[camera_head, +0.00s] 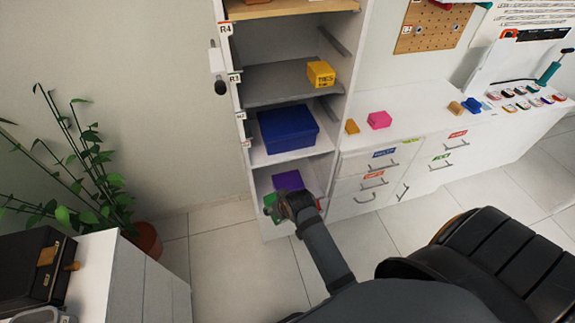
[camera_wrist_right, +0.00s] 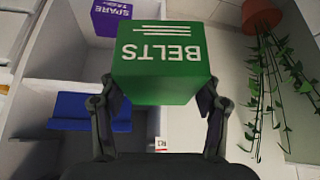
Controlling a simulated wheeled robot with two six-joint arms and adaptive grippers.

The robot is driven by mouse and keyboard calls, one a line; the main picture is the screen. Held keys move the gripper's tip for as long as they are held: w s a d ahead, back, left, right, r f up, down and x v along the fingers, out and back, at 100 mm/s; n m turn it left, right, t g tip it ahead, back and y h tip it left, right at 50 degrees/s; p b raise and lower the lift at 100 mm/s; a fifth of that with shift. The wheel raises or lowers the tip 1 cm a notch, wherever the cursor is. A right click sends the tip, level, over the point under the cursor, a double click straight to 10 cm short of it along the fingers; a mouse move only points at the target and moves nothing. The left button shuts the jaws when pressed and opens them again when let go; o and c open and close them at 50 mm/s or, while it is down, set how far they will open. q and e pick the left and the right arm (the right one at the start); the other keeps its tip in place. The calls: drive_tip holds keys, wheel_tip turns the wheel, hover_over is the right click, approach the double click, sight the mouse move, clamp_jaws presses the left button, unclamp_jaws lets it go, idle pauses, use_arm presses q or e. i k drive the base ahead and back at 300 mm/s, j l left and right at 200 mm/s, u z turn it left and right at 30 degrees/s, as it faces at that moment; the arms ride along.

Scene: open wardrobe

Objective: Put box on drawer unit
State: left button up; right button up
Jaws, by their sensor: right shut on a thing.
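A green box (camera_wrist_right: 160,75) with the upside-down word BELTS fills the middle of the right wrist view, between the two fingers of my right gripper (camera_wrist_right: 157,100). In the head view the green box (camera_head: 270,201) is mostly hidden behind my right gripper (camera_head: 281,207), which holds it in front of the lowest shelf bay. A white drawer unit (camera_head: 345,186) with labelled drawers and handles stands right of the shelves, under the counter. My left gripper is not in view.
The open shelves hold a purple box (camera_head: 287,180), a blue box (camera_head: 288,128) and a yellow box (camera_head: 321,73). A pink box (camera_head: 379,119) sits on the counter (camera_head: 425,117). A white cabinet (camera_head: 125,290) bears a black case (camera_head: 35,271) at left, near a plant (camera_head: 110,195).

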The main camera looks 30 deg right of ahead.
sight(402, 120)
drive_tip(key=l, duration=0.7)
drive_tip(key=i+l+z, duration=0.15)
drive_tip(key=l, duration=1.3)
